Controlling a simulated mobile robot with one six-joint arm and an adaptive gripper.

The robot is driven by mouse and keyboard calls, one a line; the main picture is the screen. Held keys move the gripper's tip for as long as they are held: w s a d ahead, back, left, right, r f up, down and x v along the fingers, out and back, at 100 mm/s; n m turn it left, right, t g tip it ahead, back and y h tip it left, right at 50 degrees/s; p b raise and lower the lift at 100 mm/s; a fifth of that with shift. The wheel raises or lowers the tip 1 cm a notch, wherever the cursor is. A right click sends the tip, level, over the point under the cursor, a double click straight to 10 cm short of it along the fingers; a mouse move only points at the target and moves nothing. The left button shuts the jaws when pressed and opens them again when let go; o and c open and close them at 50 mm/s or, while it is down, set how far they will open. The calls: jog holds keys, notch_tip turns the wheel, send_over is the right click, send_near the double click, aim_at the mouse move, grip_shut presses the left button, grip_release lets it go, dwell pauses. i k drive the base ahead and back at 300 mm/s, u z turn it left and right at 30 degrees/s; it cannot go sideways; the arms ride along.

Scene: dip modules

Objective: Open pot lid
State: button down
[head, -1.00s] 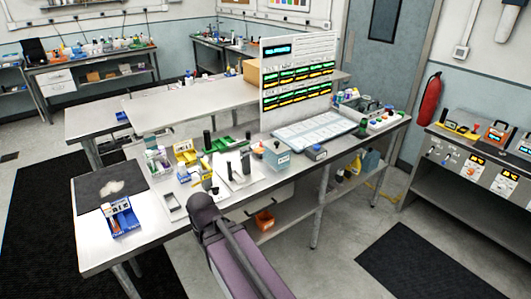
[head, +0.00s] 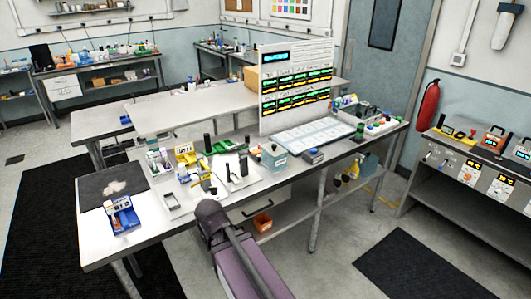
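No pot can be picked out with certainty at this size. A pale blue-grey box-like container (head: 273,156) with a small label and a dark top piece stands mid-table. A small round pot-like item with an orange top (head: 255,150) stands just left of it, and I cannot tell if that top is a lid. My purple-grey arm rises from the bottom of the head view to the table's front edge. Small dark parts (head: 208,186) lie just beyond its end; they may be my gripper or table items. The fingers cannot be made out, nor anything in them.
The long table (head: 100,240) holds a blue rack (head: 123,215), a dark mat (head: 97,188), a yellow box (head: 185,153), a green tray (head: 222,145) and black upright cylinders. A tall display panel (head: 297,85) stands behind. An orange bin (head: 262,222) sits beneath.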

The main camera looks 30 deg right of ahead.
aim_at(274, 146)
jog(key=z, duration=0.1)
jog(key=i, duration=0.95)
jog(key=u, duration=0.05)
